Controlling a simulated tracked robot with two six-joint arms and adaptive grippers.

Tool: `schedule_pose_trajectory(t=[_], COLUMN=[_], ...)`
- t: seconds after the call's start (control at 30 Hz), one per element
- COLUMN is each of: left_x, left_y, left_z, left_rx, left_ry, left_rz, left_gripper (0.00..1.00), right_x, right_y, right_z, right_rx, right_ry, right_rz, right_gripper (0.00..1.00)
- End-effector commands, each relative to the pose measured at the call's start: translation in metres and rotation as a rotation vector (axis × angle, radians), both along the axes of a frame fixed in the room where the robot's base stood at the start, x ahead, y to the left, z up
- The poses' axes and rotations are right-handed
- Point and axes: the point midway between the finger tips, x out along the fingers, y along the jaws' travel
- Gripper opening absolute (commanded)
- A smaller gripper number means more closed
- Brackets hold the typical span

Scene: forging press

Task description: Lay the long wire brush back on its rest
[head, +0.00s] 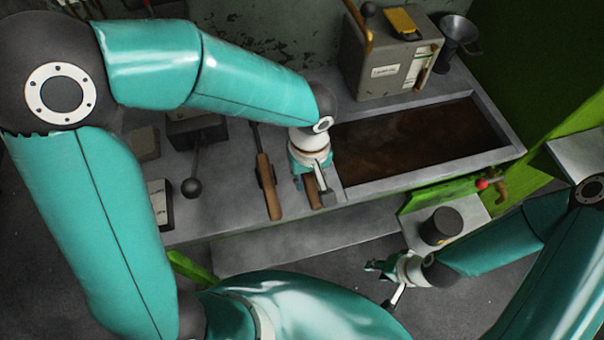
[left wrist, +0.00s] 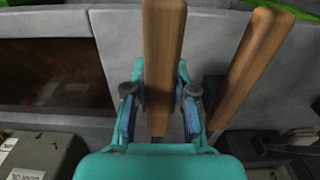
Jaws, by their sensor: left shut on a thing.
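My left gripper (head: 312,184) is shut on a wooden handle (head: 312,192) over the front of the grey bench, just left of the dark trough. I take this handle for the long wire brush; its bristles are hidden by my arm and gripper. In the left wrist view the brush handle (left wrist: 160,65) lies between the two blue-padded fingers (left wrist: 159,112). My right gripper (head: 378,268) is low at the right, near a small shelf, holding nothing that I can see; its finger opening is too small to judge.
A second wooden-handled tool (head: 267,187) lies close to the left of the held handle. A trough (head: 425,180) of dark liquid is at the right. A grey box (head: 392,58) and metal funnel (head: 458,32) stand behind it. A ball-ended lever (head: 193,186) and a dark cylinder (head: 442,225) also show.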

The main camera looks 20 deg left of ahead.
Motion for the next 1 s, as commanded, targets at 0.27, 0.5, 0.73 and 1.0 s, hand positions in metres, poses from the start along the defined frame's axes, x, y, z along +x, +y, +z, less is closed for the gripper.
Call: schedule_pose_trajectory(t=[0.27, 0.5, 0.73, 1.0], left_x=[0.0003, 0.0002, 0.0002, 0.0002], left_y=[0.0001, 0.0003, 0.0004, 0.0005], left_z=[0.0001, -0.0030, -0.0060, -0.0072], left_rx=[0.000, 0.000, 0.000, 0.000], left_ry=[-0.001, -0.001, -0.001, -0.001], left_rz=[0.000, 0.001, 0.001, 0.001], left_gripper=[0.00, 0.00, 0.00, 0.40], right_x=[0.0000, 0.0000, 0.0000, 0.0000], right_y=[0.0000, 0.0001, 0.0001, 0.0001], right_z=[-0.0003, -0.0037, -0.0072, -0.0087], right_rx=[0.000, 0.000, 0.000, 0.000], right_ry=[0.000, 0.000, 0.000, 0.000], right_rz=[0.000, 0.000, 0.000, 0.000], right_gripper=[0.40, 0.40, 0.40, 0.40])
